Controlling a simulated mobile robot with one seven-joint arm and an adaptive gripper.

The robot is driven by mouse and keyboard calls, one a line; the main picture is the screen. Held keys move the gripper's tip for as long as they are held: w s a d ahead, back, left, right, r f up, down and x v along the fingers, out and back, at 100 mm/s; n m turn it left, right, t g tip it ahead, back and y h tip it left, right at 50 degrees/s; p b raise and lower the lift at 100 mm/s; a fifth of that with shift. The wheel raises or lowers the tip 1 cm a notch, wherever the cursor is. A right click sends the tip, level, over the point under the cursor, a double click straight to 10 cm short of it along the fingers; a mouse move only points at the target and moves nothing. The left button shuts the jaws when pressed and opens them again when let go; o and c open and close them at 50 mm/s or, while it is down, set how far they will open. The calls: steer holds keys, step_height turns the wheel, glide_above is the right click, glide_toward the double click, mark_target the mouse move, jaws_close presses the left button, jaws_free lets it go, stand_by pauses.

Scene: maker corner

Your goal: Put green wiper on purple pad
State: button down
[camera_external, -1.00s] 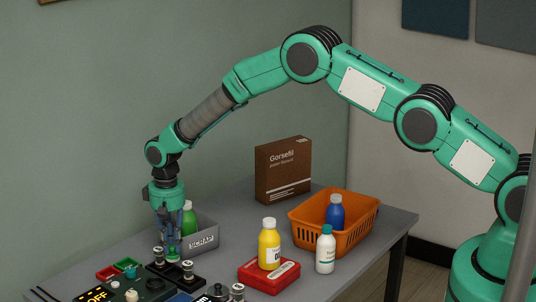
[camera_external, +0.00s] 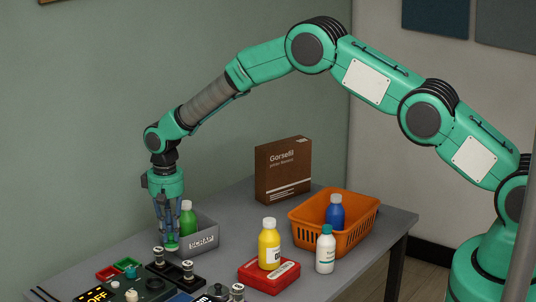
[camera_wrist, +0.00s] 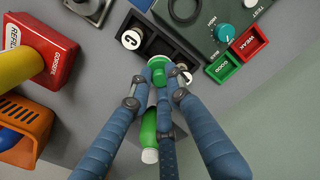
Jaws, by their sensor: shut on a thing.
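My gripper (camera_external: 172,240) is shut on a small green object, seemingly the green wiper (camera_wrist: 180,77), of which only parts show between the fingers. It also shows in the external view (camera_external: 172,245), low at the fingertips, in front of the grey scrap bin. In the wrist view, my gripper (camera_wrist: 163,75) has its fingers closed together around it, near a black slotted holder. I cannot make out a purple pad in either view.
The grey scrap bin (camera_external: 203,243) holds a green bottle (camera_external: 188,219). A black holder (camera_wrist: 156,45), a control box (camera_wrist: 212,25) and small red (camera_wrist: 249,43) and green (camera_wrist: 222,67) trays stand close by. A red box (camera_external: 268,277) with a yellow bottle and an orange basket (camera_external: 345,240) are to the right.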

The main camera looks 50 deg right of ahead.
steer(key=shift+d, duration=0.1)
steer(key=s+d+r+m+b, duration=0.1)
steer(key=s+d+m, duration=0.15)
steer(key=d, duration=1.65)
steer(key=s+d+r+m, duration=0.1)
steer(key=s+d+m, duration=0.15)
steer(key=d, duration=1.65)
steer(key=s+d+m, duration=0.1)
steer(key=s+d, duration=0.5)
steer(key=d, duration=0.5)
steer(key=s+d+r+m+b, duration=0.1)
steer(key=s+d+m, duration=0.1)
steer(key=s+d, duration=0.4)
steer(key=s+d+m, duration=0.2)
steer(key=s+d, duration=0.5)
steer(key=d, duration=0.8)
steer(key=shift+d+r+b, duration=0.2)
steer(key=shift+d+b, duration=0.15)
steer(key=shift+f, duration=0.1)
steer(key=shift+f, duration=3)
steer(key=shift+f, duration=0.1)
steer(key=shift+f+b, duration=0.3)
steer(key=shift+f, duration=1.5)
